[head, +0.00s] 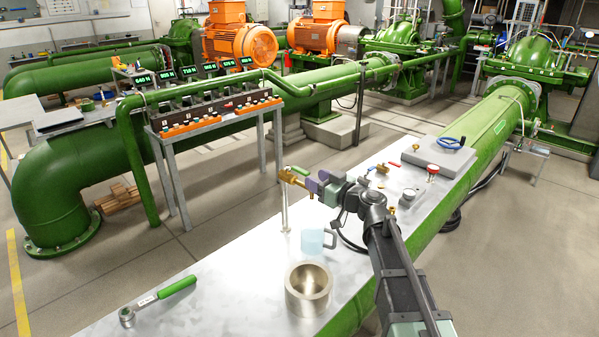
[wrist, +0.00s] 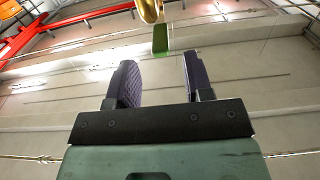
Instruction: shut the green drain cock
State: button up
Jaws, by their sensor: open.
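The drain cock is a brass body (head: 288,177) with a short green lever (head: 300,170), on top of a thin upright pipe at the bench's left edge. In the wrist view the green lever (wrist: 160,38) hangs below the brass body (wrist: 150,10), ahead of the fingertips and roughly in line with the gap between them. My gripper (head: 315,182) is open, its purple fingers just right of the cock. In the wrist view the gap between the fingers (wrist: 160,72) is empty. I cannot tell from the head view whether a finger touches the lever.
A green-handled wrench (head: 158,300) lies front left. Behind my arm are a brass fitting (head: 382,169), a red button (head: 432,170) and a blue loop (head: 450,143). The bench between wrench and bowl is clear.

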aim_at(294, 168)
jog(key=x, duration=0.7)
jog(key=shift+w+a, duration=0.1)
grip_shut()
